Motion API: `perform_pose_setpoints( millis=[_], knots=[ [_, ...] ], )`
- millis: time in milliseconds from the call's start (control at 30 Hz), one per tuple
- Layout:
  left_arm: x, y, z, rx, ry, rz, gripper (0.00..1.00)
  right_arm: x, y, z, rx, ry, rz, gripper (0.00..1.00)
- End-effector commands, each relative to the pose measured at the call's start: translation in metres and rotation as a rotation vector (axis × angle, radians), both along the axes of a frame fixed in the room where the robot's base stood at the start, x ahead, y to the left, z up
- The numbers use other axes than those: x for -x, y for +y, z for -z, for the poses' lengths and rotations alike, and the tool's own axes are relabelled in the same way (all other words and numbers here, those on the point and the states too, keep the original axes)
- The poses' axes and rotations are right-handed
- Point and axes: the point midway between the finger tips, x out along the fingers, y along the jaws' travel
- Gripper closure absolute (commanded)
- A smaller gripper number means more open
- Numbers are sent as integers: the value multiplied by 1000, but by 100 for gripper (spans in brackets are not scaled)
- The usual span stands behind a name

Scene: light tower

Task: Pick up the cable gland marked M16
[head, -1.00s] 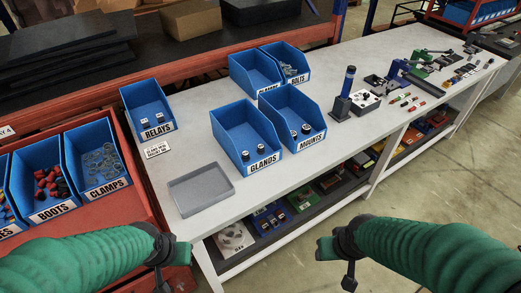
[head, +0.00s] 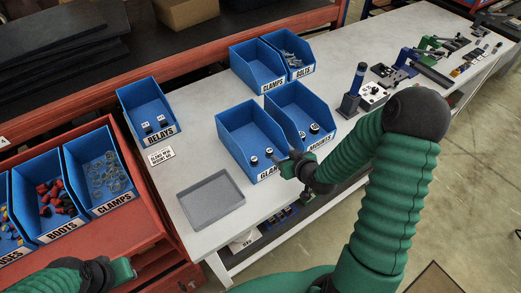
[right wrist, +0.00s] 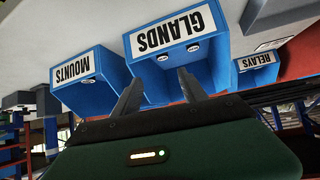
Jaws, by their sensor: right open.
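The blue GLANDS bin (head: 238,128) stands on the light table, with two dark cable glands with pale tops, one (head: 254,161) left and one (head: 268,153) right, near its front. Their markings are too small to read. The right wrist view shows both glands, one (right wrist: 162,57) and the other (right wrist: 193,47), inside the bin front, upside down in the picture. My right gripper (head: 284,161) is at the bin's front right corner, hiding part of the GLANDS label. Its fingers (right wrist: 161,76) are apart and empty. My left gripper (head: 128,271) is low at the left, seen from the side.
The MOUNTS bin (head: 290,95), holding small round parts, adjoins on the right. CLAMPS and BOLTS bins stand behind. A RELAYS bin (head: 138,97) and an empty grey tray (head: 210,200) are to the left. A dark blue-topped post (head: 355,88) stands right of MOUNTS.

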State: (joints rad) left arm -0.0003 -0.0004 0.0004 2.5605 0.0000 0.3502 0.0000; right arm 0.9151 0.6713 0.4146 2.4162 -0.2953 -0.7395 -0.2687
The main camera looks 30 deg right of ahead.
Motion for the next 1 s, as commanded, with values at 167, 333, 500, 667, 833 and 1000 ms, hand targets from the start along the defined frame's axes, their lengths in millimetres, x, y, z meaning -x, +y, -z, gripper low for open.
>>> perform_pose_setpoints(
  millis=[167, 333, 500, 667, 833, 1000],
  knots=[
    [0, 0, 1, 0, 0, 0, 75, -40, -2, 31, -1, 3, -1, 50],
    [0, 0, 1, 0, 0, -1, 75, -61, -6, 46, 0, 2, 0, 50],
    [0, 0, -3, 0, 0, -1, 75, -75, -5, 61, -3, 3, 0, 50],
    [0, 0, -6, 0, 0, -1, 75, -97, -6, 80, -2, 2, 1, 50],
    [0, 0, -6, 0, 0, -1, 75, -102, -7, 84, 1, 2, 0, 50],
    [0, 0, -5, 0, 0, -1, 75, -101, -7, 84, 1, 2, 0, 59]
  ],
)
